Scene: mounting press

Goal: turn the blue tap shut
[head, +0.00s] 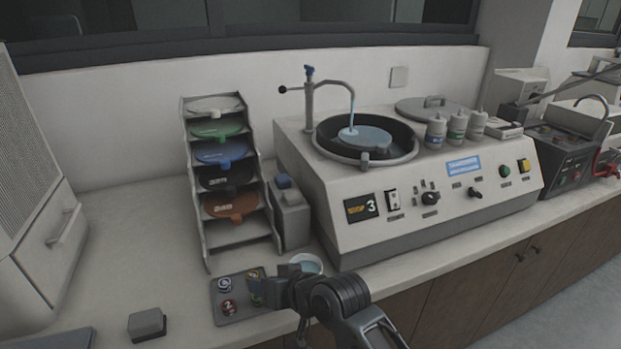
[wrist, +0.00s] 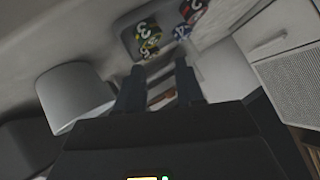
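The blue tap (head: 309,70) is a small blue knob on top of the grey faucet post at the back left of the polishing machine. A dark-tipped lever sticks out to its left. A pale blue stream of water (head: 351,112) runs from the curved spout onto the wheel (head: 364,138) in the black bowl. My gripper (wrist: 160,78) is open in the wrist view, with its two dark fingers apart and nothing clearly held between them. In the head view my gripper is low at the front, over the sample tray, well below and in front of the tap. Its fingertips are hard to make out there.
The machine (head: 420,205) has a sloped panel with knobs and buttons. A rack of coloured discs (head: 226,180) stands left of it, near the faucet. The sample tray (head: 228,312) holds several numbered pucks beside a small bowl (head: 306,263). White bottles (head: 456,128) stand to the right.

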